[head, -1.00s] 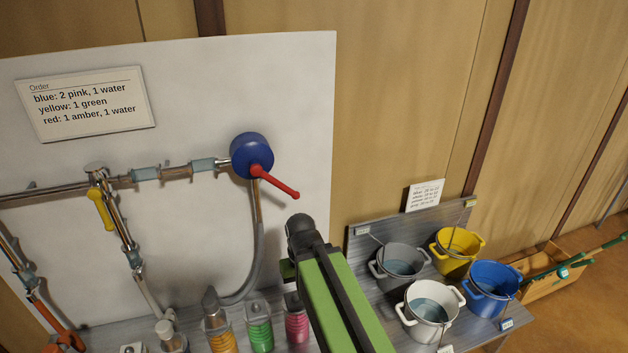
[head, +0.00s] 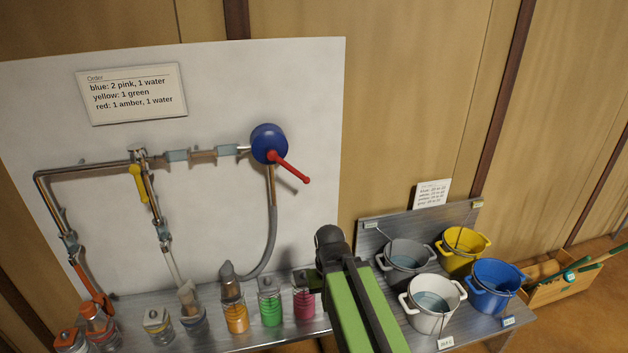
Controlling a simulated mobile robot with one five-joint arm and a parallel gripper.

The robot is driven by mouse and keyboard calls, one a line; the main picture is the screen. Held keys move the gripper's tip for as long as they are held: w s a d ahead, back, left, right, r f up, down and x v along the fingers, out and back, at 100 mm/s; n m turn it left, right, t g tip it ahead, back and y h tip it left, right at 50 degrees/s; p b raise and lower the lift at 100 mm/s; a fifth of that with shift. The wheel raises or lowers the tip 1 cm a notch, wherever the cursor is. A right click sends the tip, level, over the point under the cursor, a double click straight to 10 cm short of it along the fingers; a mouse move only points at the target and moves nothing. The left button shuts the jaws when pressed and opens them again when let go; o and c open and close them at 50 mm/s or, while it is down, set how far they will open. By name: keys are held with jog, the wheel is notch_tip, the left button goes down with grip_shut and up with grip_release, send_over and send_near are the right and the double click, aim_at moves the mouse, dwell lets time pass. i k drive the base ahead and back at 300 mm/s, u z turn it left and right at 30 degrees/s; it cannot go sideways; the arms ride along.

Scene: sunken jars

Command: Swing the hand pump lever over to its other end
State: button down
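The hand pump is a round blue body (head: 266,142) on the white board, at the end of the metal pipe. Its red lever (head: 292,168) points down and to the right, with a round knob at its tip. My green and black arm (head: 352,300) rises from the bottom, with its dark top below and right of the lever, apart from it in the picture. My gripper cannot be made out; the arm hides whatever is behind it.
Several jars, among them amber (head: 236,317), green (head: 270,309) and pink (head: 303,304), stand on the shelf below the board. A grey hose (head: 268,245) hangs from the pump. Grey, yellow (head: 462,248), blue (head: 494,287) and white (head: 432,304) buckets stand at right.

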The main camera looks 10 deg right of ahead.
aim_at(272, 155)
jog(key=z, duration=0.1)
jog(key=k, duration=0.35)
jog(key=u, duration=0.25)
jog(key=i, duration=0.85)
jog(key=u, duration=0.2)
jog(key=k, duration=0.1)
jog(key=u, duration=2.7)
jog(key=k, duration=1)
jog(key=z, duration=0.8)
jog(key=i, duration=0.5)
jog(key=u, duration=0.1)
